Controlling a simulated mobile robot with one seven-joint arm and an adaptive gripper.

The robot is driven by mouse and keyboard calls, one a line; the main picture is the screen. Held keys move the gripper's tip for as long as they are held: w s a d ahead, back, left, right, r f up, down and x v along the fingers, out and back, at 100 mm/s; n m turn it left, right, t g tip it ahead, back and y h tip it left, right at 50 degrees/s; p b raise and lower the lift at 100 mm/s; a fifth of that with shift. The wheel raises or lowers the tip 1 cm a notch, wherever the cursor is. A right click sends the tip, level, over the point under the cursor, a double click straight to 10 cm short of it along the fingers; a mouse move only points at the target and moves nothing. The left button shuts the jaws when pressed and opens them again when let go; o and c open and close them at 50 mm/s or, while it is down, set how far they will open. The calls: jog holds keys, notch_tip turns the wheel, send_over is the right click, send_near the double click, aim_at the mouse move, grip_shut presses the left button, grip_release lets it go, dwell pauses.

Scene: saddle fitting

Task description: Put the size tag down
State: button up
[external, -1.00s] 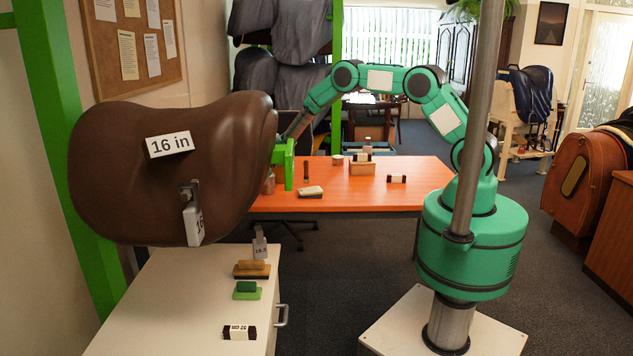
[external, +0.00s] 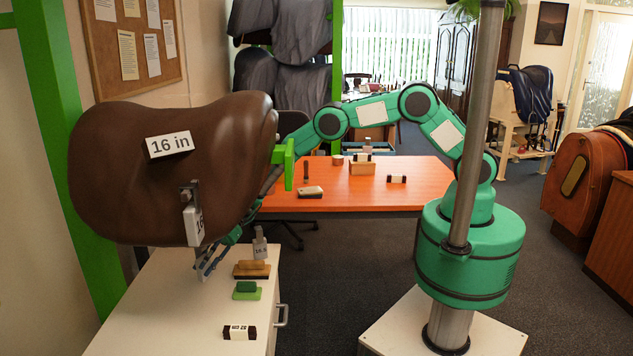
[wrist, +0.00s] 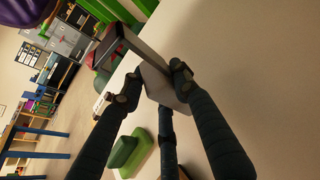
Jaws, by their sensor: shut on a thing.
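My gripper (external: 208,264) is low over the pale cabinet top (external: 150,310), below the big brown saddle (external: 170,190). In the wrist view its dark fingers (wrist: 156,86) are shut on a size tag (wrist: 162,84), a pale plate with a grey metal clip part tilted up to the left. Its print is not visible, and I cannot tell whether it touches the cabinet top. Another tag with a clip (external: 260,244) stands on the cabinet, right of my gripper.
On the cabinet top are a wooden brush (external: 252,269), a green block (external: 247,291) and a black-ended labelled block (external: 239,332). The green block also shows in the wrist view (wrist: 126,152). The cabinet's left front is clear. An orange table (external: 420,180) stands behind.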

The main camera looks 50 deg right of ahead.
jog(key=shift+s+a+g, duration=0.15)
jog(key=shift+s+a, duration=0.15)
jog(key=shift+s, duration=0.25)
jog(key=shift+s+a+g, duration=0.15)
jog(key=shift+s+a, duration=0.1)
jog(key=shift+s, duration=0.25)
jog(key=shift+f, duration=0.1)
jog(key=shift+f+b, duration=0.45)
jog(key=shift+f, duration=1)
jog(key=shift+f, duration=0.2)
jog(key=o, duration=1.2)
jog(key=shift+r, duration=0.15)
